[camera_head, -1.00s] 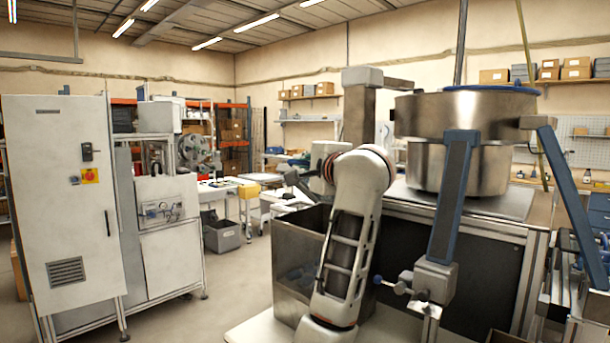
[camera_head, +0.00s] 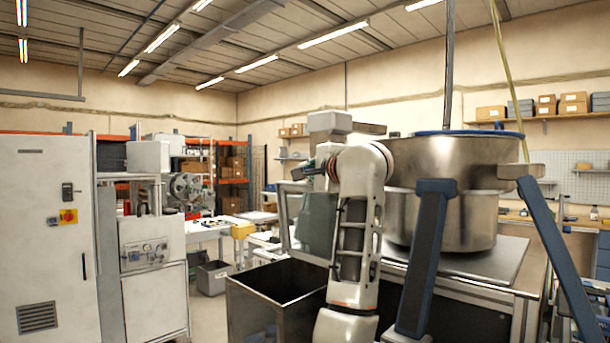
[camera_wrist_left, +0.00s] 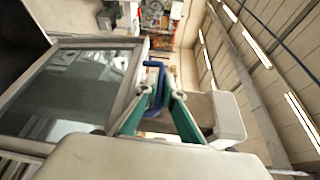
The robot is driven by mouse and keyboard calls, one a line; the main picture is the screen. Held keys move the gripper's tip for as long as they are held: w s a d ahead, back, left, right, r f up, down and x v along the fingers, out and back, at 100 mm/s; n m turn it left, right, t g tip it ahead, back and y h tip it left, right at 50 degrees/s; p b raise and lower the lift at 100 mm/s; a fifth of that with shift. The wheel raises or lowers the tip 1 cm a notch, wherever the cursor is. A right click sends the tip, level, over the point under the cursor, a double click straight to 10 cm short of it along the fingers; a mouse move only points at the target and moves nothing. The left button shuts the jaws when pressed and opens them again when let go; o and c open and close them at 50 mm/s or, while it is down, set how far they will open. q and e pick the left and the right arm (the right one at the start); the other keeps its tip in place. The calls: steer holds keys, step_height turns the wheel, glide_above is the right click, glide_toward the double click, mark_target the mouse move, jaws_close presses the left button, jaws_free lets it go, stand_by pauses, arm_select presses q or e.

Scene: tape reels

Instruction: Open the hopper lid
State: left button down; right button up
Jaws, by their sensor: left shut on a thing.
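The hopper (camera_head: 250,305) is an open-topped metal bin left of my arm in the head view, with a dark interior. Its lid (camera_head: 316,228), a metal frame with a clear pane, stands raised at the bin's back, partly hidden by my left arm. The lid (camera_wrist_left: 75,92) fills the left of the left wrist view. My left gripper (camera_wrist_left: 160,94), with green fingers, is shut on the blue lid handle (camera_wrist_left: 161,74) at the lid's edge. My right gripper is not in view.
A large steel bowl (camera_head: 448,190) on a bench stands close right of my arm, with blue-and-black struts (camera_head: 425,260) in front. A white cabinet (camera_head: 55,230) and a machine (camera_head: 150,260) stand left.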

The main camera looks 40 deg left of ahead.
arm_select(q)
steer(key=shift+w+d+r, duration=0.1)
steer(key=shift+w, duration=0.45)
steer(key=c, duration=2.2)
jaws_free()
steer(key=v, duration=0.7)
steer(key=shift+s+d, duration=0.1)
steer(key=shift+d, duration=0.15)
